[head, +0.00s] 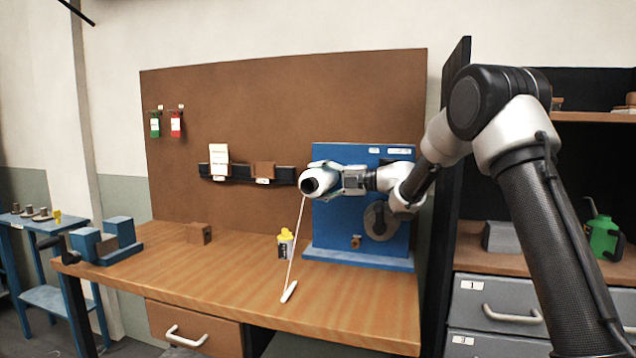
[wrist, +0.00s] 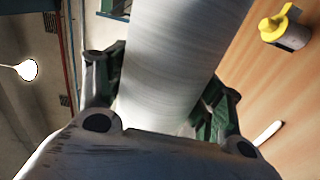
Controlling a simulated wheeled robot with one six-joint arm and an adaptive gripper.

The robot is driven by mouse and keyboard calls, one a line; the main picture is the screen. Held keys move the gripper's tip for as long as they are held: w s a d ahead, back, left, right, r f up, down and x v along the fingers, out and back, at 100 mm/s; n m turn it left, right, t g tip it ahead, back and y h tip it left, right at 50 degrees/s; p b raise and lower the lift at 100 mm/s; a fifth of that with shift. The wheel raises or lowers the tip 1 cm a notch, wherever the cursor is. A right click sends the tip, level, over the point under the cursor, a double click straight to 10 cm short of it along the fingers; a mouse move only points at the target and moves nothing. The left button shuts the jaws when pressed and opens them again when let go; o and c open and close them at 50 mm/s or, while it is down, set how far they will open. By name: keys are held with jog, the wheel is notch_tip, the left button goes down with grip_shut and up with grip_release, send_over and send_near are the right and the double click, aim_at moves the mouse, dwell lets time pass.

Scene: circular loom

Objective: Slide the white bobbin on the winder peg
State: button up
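The white bobbin (head: 322,177) is in my gripper (head: 335,180), held in the air in front of the blue winder (head: 335,228). Its end with a dark round hole faces the head camera. In the wrist view the bobbin (wrist: 185,55) fills the space between the dark fingers (wrist: 165,100), which lie against its two sides. A pale thread runs from the bobbin down to a small white stick (head: 289,292) on the bench. The winder shows a grey round disc (head: 376,220) and a small brown knob (head: 355,241). I cannot make out the peg; my arm covers part of the panel.
On the wooden bench (head: 230,280) stand a yellow-topped bottle (head: 285,246), a brown block (head: 198,233) and a blue vise (head: 118,238). A brown board (head: 270,100) rises behind, with a dark rail. Grey drawers (head: 497,302) stand right. The bench's front middle is mostly clear.

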jog(key=o, duration=0.4)
jog(key=shift+s, duration=0.1)
jog(key=s+a, duration=0.4)
jog(key=s, duration=0.7)
jog(key=s+a, duration=0.4)
jog(key=s, duration=0.8)
jog(key=shift+a+r, duration=0.25)
jog(key=shift+r, duration=0.1)
